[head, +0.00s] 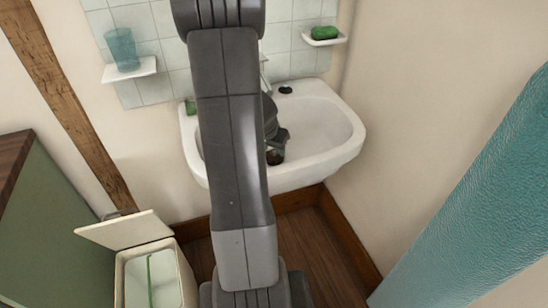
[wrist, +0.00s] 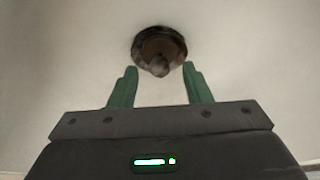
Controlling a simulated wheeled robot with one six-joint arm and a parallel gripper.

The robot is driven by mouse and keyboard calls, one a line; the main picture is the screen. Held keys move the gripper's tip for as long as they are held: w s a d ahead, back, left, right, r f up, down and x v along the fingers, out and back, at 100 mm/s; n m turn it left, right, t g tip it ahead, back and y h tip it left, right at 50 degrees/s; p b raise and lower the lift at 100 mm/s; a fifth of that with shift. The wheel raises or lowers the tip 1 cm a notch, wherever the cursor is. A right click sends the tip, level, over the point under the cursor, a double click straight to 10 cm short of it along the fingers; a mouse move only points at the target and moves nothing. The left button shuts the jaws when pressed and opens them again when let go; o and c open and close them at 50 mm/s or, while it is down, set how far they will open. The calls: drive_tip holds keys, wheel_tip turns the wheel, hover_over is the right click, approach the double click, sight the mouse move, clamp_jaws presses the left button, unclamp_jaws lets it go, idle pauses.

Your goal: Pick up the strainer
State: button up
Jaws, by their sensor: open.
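The strainer (wrist: 158,48) is a round, dark brown metal piece with a small knob in the middle. In the wrist view it lies on the pale basin surface, just beyond my fingertips. My gripper (wrist: 160,70) is open, its two green fingers apart on either side of the strainer's near edge, with nothing held between them. In the head view my arm reaches down into the white sink (head: 325,125), and a dark reddish patch at my gripper's end seems to be the strainer (head: 275,157). My arm hides the left part of the basin.
A dark round piece (head: 286,90) sits on the sink's back ledge. Green soap (head: 325,33) lies in a wall dish, and a teal cup (head: 122,48) stands on a shelf. An open bin (head: 150,275) is at lower left. A teal surface (head: 475,200) fills the right.

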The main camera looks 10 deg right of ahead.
drive_tip(key=shift+w+f, duration=0.15)
drive_tip(key=shift+f, duration=0.2)
clamp_jaws()
drive_tip(key=shift+r, duration=0.15)
